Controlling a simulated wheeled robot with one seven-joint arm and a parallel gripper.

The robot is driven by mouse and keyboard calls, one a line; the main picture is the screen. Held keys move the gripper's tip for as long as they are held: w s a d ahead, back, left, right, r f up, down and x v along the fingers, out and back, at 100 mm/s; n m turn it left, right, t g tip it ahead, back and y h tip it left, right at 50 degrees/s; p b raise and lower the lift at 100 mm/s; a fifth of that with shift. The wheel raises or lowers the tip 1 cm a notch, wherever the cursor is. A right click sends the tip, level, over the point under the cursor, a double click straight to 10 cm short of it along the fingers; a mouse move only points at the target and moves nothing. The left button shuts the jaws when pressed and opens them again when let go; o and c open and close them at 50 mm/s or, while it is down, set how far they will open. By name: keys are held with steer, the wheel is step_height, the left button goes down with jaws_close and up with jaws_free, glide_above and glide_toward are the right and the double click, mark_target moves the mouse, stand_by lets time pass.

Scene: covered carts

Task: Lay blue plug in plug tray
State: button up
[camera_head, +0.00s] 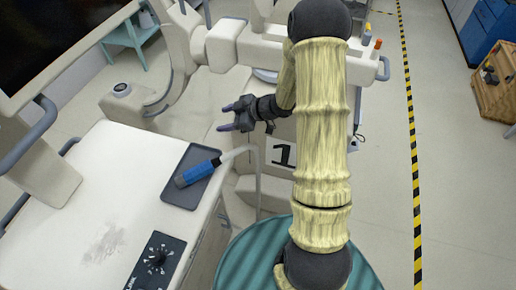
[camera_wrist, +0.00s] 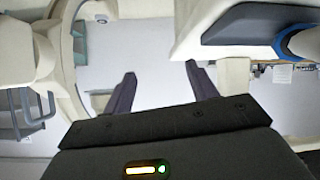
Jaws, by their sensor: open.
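A blue plug (camera_head: 197,172) with a dark end and a pale, whitish end lies across a dark grey flat tray (camera_head: 185,195) on the white cart. Its pale end reaches out past the tray's right edge. In the wrist view, part of the blue plug (camera_wrist: 281,43) and the grey tray (camera_wrist: 243,24) show at the upper right. My gripper (camera_head: 227,117) is open and empty, beyond the tray and up to its right, apart from the plug. Its two dark fingers (camera_wrist: 161,76) stand wide apart in the wrist view, with only pale floor between them.
The white cart top (camera_head: 115,185) has a grey smudge and a black panel with a dial (camera_head: 157,262) at its near edge. A dark screen (camera_head: 60,40) stands at the left. A cream unit marked 1 (camera_head: 283,154) is below my arm. A wooden crate (camera_head: 495,85) stands far right.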

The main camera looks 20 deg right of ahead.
steer(key=d+r+m+t+h, duration=0.1)
steer(key=d+r+m+h, duration=0.3)
steer(key=h, duration=0.2)
steer(key=s+r+m+g+h, duration=0.1)
steer(key=s+m, duration=0.3)
steer(key=s, duration=0.6)
steer(key=s+a+r+m+g+h, duration=0.1)
steer(key=s+r+m+g+h, duration=0.1)
steer(key=s, duration=0.9)
steer(key=r+m+g, duration=0.1)
steer(key=m+g, duration=0.1)
steer(key=m, duration=0.1)
steer(key=shift+r+h, duration=0.3)
steer(key=shift+r, duration=0.1)
steer(key=shift+c, duration=0.2)
steer(key=c, duration=0.4)
steer(key=shift+c, duration=0.2)
